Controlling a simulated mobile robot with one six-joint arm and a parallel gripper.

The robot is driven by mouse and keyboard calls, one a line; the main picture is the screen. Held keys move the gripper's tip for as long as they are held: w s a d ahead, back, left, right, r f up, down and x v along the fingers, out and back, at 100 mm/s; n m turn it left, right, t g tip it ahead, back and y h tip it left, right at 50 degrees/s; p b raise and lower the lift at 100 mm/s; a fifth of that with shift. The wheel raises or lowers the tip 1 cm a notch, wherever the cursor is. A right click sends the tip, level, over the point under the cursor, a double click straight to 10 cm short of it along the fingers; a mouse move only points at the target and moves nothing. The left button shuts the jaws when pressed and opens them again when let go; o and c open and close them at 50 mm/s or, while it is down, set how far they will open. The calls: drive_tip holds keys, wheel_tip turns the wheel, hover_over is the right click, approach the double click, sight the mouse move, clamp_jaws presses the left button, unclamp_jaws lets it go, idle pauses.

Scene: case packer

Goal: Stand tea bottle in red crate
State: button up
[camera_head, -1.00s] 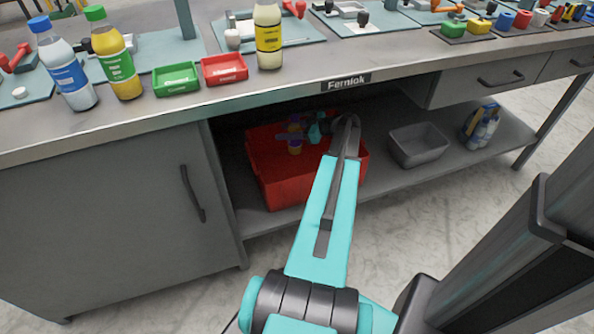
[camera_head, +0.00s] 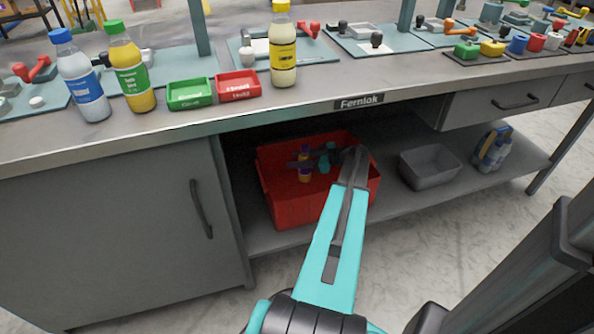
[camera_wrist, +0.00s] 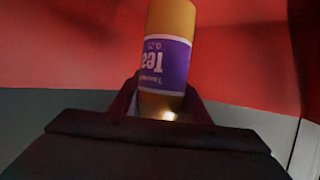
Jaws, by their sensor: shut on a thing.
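The tea bottle (camera_wrist: 166,62), amber with a purple "Tea" label, is between the fingers of my gripper (camera_wrist: 165,108) in the wrist view, with red crate walls behind it. In the head view the bottle (camera_head: 305,172) is small and looks roughly upright within the red crate (camera_head: 282,207) on the lower shelf. My gripper (camera_head: 303,163) reaches into the crate from the right and is shut on the bottle. I cannot tell whether the bottle's base touches the crate floor.
The bench top overhangs the crate. A grey bin (camera_head: 430,168) and a bottle pack (camera_head: 492,148) stand to its right on the shelf (camera_head: 395,203). On the bench are a blue-capped bottle (camera_head: 80,75), a green-capped bottle (camera_head: 131,68), a yellow-capped bottle (camera_head: 283,48), and green and red trays.

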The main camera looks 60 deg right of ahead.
drive_tip(key=shift+f+b, duration=0.65)
drive_tip(key=shift+f, duration=1.8)
drive_tip(key=shift+f, duration=0.15)
drive_tip(key=o, duration=1.3)
drive_tip(key=shift+c, duration=0.2)
drive_tip(key=shift+s+r, duration=0.2)
drive_tip(key=shift+r, duration=0.05)
drive_tip(key=p+v, duration=0.1)
drive_tip(key=v, duration=0.6)
drive_tip(key=shift+p, duration=0.4)
